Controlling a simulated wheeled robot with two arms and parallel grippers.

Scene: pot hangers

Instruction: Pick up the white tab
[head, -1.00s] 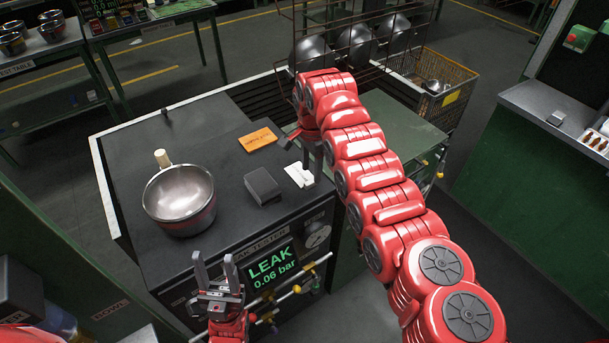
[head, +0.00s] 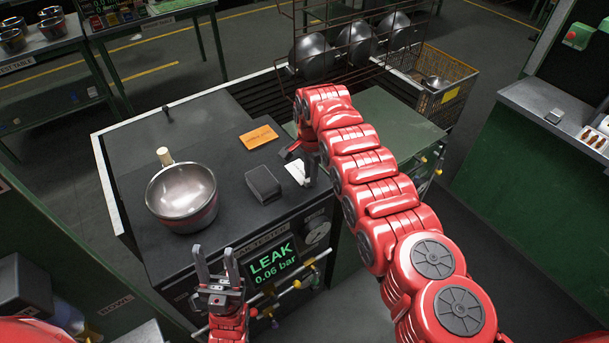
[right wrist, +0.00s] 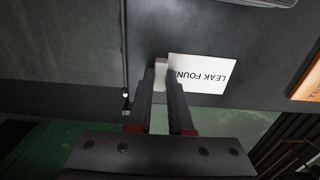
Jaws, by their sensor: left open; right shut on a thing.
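The white tab (right wrist: 161,70) is between the two fingertips of my right gripper (right wrist: 161,90) in the right wrist view. It touches or adjoins a white card (right wrist: 203,74) reading "LEAK FOUN…", which lies on the dark bench top. In the head view the card (head: 296,171) is partly covered by my right gripper (head: 307,176), and the tab is hard to make out. The right gripper is shut on the tab, low at the bench top. My left gripper (head: 215,268) is open and empty, in front of the bench near the leak display.
A metal bowl (head: 182,195) stands at the left of the bench. A dark block (head: 263,184) and an orange card (head: 258,137) lie left of the right gripper. The leak display (head: 272,262) reads "LEAK 0.06 bar". Wire racks with dark bowls (head: 314,57) stand behind.

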